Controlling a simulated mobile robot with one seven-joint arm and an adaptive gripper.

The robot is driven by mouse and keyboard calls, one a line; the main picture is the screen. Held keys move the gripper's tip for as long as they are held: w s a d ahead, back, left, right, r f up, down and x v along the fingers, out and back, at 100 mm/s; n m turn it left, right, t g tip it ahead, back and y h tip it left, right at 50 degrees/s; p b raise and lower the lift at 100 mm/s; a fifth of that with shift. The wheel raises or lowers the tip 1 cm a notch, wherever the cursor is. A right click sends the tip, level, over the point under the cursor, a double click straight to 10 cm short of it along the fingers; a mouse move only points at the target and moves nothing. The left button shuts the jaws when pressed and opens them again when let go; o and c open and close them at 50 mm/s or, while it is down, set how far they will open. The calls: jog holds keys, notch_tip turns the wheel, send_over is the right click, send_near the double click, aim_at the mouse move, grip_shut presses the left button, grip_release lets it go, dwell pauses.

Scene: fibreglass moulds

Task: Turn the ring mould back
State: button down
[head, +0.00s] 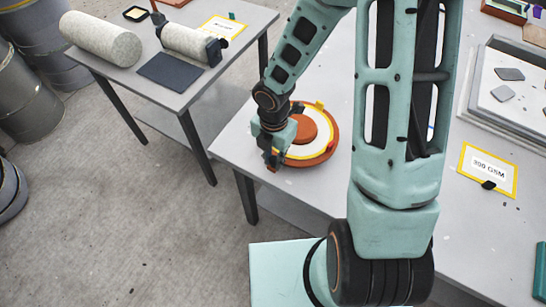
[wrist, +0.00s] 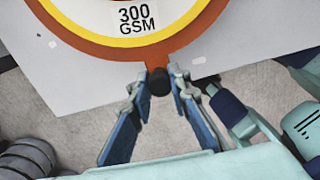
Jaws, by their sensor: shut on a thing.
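The ring mould (head: 328,147) is a round orange piece with a yellow band, a white ring and an orange centre. It lies flat near the left end of the grey table. In the wrist view its near edge (wrist: 95,47) shows, with a white "300 GSM" label on it. A short orange tab juts from its rim and ends in a dark knob (wrist: 159,82). My gripper (head: 272,163) is at the mould's lower left edge. In the wrist view its fingers (wrist: 160,76) are closed around the knob. The far part of the mould is cut off there.
A yellow-framed "300 GSM" card (head: 487,171) lies on the table (head: 455,215) to the right. A tray (head: 505,105) with grey pieces is behind it. A second table (head: 165,98) at upper left holds pale rolls (head: 101,40). Grey drums stand at far left; the floor between is clear.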

jog(key=c, duration=1.8)
grip_release()
notch_tip(320, 180, up, 12)
